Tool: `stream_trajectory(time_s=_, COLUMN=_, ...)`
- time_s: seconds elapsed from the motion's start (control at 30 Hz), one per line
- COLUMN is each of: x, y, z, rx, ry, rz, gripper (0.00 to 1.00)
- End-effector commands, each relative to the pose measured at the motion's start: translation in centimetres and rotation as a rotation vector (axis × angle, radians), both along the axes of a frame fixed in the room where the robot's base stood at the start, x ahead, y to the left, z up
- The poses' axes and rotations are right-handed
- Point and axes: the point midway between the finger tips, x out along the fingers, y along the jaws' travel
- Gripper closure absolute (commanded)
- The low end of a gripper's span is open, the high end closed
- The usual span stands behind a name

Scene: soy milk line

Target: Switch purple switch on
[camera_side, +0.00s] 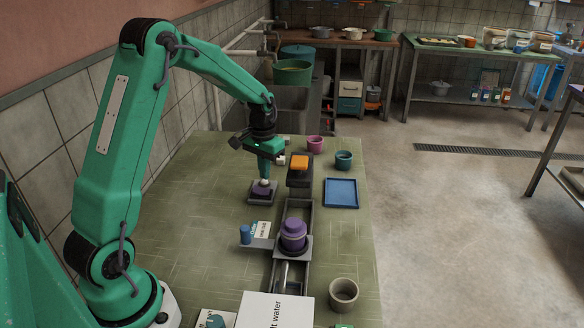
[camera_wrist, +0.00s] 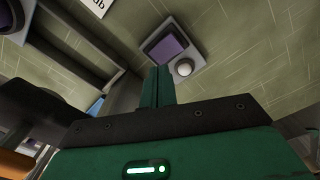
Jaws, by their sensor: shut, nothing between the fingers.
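The purple switch (camera_side: 262,192) sits in a grey base on the green table, below my gripper in the side view. In the wrist view, its purple square face (camera_wrist: 168,46) shows in the grey frame, with a round white dome (camera_wrist: 184,68) beside it. My gripper (camera_side: 264,177) points down just above the switch. Its fingers (camera_wrist: 157,70) are shut with nothing between them, and their tips appear close to the frame. I cannot tell whether they touch it. The switch's on or off position is not clear.
A purple round container (camera_side: 293,234) stands on the grey rail right of and nearer than the switch. A dark block with an orange top (camera_side: 299,162) is close to the gripper's right. A blue tray (camera_side: 341,193), cups and a white box (camera_side: 274,312) also stand on the table.

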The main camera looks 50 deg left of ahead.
Motion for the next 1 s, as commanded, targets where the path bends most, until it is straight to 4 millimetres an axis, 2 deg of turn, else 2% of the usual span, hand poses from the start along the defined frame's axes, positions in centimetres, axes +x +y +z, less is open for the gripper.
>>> stream_trajectory(time_s=0.4, x=0.0, y=0.0, z=2.3, rx=0.0, ry=-0.001, rz=0.0, gripper=1.0)
stream_trajectory(time_s=1.0, x=-0.2, y=-0.4, z=3.2, rx=0.003, ry=-0.008, rz=-0.005, gripper=1.0)
